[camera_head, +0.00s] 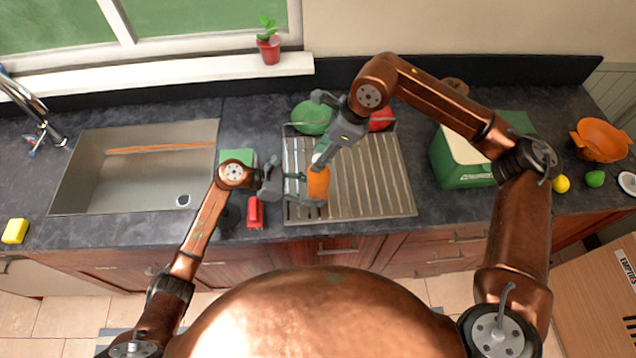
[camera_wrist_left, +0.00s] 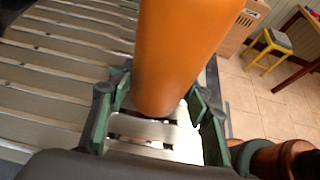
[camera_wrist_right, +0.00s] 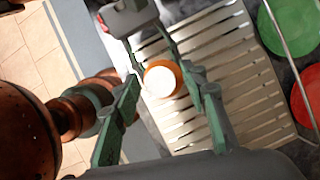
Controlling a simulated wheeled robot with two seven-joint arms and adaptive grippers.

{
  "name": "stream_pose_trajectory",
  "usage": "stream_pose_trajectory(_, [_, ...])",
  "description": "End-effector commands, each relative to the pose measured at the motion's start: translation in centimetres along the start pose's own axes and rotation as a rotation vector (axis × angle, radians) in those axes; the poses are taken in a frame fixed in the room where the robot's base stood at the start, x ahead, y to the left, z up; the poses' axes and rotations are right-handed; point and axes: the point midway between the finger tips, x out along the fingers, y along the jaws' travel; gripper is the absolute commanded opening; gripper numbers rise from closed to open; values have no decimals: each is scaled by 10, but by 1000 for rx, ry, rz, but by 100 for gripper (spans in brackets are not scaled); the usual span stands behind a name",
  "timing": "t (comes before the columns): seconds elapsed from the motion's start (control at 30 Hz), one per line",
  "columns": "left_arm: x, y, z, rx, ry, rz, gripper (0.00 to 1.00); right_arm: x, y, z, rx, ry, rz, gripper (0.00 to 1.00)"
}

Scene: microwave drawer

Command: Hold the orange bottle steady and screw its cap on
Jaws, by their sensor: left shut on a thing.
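The orange bottle (camera_head: 318,184) stands roughly upright over the drying rack's left part. It fills the upper middle of the left wrist view (camera_wrist_left: 180,50). My left gripper (camera_head: 297,184) is shut on the bottle from the left, a finger on each side. The white round cap (camera_wrist_right: 160,82) shows at the bottle's top in the right wrist view; I cannot tell how firmly it sits. My right gripper (camera_wrist_right: 163,76) is above the bottle, open, with the cap between its fingers in the picture. I cannot see finger contact with the cap.
The ribbed metal drying rack (camera_head: 375,200) lies under the bottle. A green plate (camera_head: 312,118) and red plate (camera_head: 381,119) stand behind. The sink (camera_head: 100,180) is left, a red object (camera_head: 255,212) sits left of the rack, and a green-white box (camera_head: 460,160) stands right.

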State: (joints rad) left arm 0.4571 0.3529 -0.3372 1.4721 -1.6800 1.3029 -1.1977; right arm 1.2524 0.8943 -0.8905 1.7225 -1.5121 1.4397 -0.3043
Motion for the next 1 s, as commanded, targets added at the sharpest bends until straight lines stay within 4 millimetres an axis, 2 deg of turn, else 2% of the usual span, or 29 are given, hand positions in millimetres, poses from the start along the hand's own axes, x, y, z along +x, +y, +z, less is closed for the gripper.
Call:
stream_pose_trajectory(0.13, [0,0,0,0,0,0,2,0,0,0,-134,1,59,40])
stream_pose_trajectory(0.37, [0,0,0,0,0,0,1,0,0,0,-234,2,100,40])
stream_pose_trajectory(0.63, [0,0,0,0,0,0,1,0,0,0,-503,2,215,40])
stream_pose_trajectory(0.87, [0,0,0,0,0,0,1,0,0,0,-615,2,262,40])
stream_pose_trajectory(1.0, [0,0,0,0,0,0,1,0,0,1,-771,2,328,40])
